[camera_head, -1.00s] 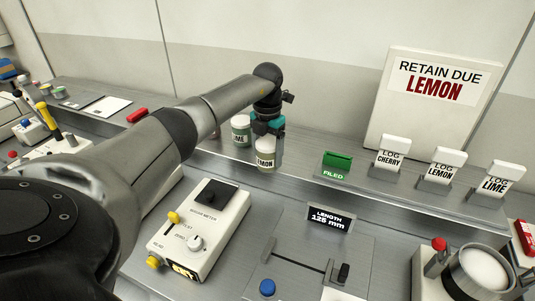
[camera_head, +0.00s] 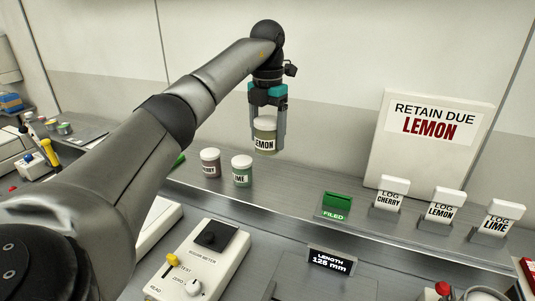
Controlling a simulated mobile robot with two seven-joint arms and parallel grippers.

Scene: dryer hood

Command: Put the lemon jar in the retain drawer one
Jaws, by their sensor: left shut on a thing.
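The lemon jar (camera_head: 264,142) has a pale lid and a label reading LEMON. My left gripper (camera_head: 267,120) is shut on it and holds it upright in the air above the back shelf. Two other jars stand on the shelf below and to the left: a cherry-coloured one (camera_head: 210,163) and a green lime one (camera_head: 242,171). A white sign (camera_head: 432,126) reads RETAIN DUE LEMON. No retain drawer can be made out in this view. My right gripper is not in view.
A green FILED marker (camera_head: 336,205) and log cards for cherry (camera_head: 389,196), lemon (camera_head: 440,209) and lime (camera_head: 495,222) stand on the shelf to the right. A sugar meter (camera_head: 203,259) and a length display (camera_head: 331,261) are in front.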

